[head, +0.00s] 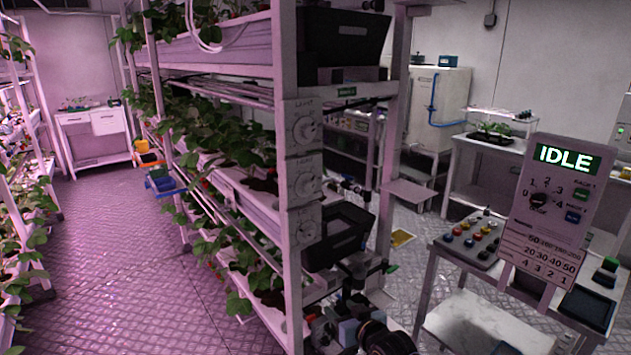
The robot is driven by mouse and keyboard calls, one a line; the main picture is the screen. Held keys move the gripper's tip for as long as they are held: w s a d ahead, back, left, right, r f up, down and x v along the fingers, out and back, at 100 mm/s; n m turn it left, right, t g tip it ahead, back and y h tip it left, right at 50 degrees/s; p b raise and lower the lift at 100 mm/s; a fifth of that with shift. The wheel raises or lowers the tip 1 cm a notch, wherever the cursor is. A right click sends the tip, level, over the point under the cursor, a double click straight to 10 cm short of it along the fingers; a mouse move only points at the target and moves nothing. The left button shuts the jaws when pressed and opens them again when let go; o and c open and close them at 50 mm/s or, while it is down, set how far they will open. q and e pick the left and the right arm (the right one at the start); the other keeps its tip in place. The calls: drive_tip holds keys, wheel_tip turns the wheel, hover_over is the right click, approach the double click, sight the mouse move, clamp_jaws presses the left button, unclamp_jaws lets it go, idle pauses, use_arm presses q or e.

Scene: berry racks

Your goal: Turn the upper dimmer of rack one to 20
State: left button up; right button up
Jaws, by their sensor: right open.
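The rack post (292,70) carries three white dial plates, one above another. The upper dimmer (304,129) is a round pale knob on the top plate, uncovered. Its setting is too small to read. The middle dial (306,184) and the lower dial (306,232) sit below it on the same post. My right gripper (360,275) is low, right of the post and below the dials, apart from the upper dimmer. It is open, and I see nothing held in it. My left gripper is not in view.
A small green sign (346,91) hangs on the rack's end. Black bins (345,40) sit on its end shelves. On the right stand a control panel reading IDLE (563,157) and a button box (474,238) on a table.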

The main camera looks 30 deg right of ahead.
drive_tip(key=w+d+r+t, duration=0.1)
drive_tip(key=w+r+t, duration=0.1)
drive_tip(key=r, duration=0.8)
drive_tip(key=w+r+t, duration=0.1)
drive_tip(key=r+t, duration=0.1)
drive_tip(key=r, duration=0.8)
drive_tip(key=t+y, duration=0.2)
drive_tip(key=t, duration=0.2)
approach(311, 134)
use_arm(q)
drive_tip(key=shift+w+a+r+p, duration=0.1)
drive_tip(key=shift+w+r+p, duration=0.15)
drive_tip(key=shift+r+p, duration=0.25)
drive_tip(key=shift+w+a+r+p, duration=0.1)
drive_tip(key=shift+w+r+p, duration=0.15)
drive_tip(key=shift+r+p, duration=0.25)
use_arm(e)
drive_tip(key=shift+n, duration=0.3)
drive_tip(key=x, duration=0.8)
drive_tip(key=shift+w+a+r, duration=0.1)
drive_tip(key=shift+w, duration=0.05)
drive_tip(key=c, duration=1)
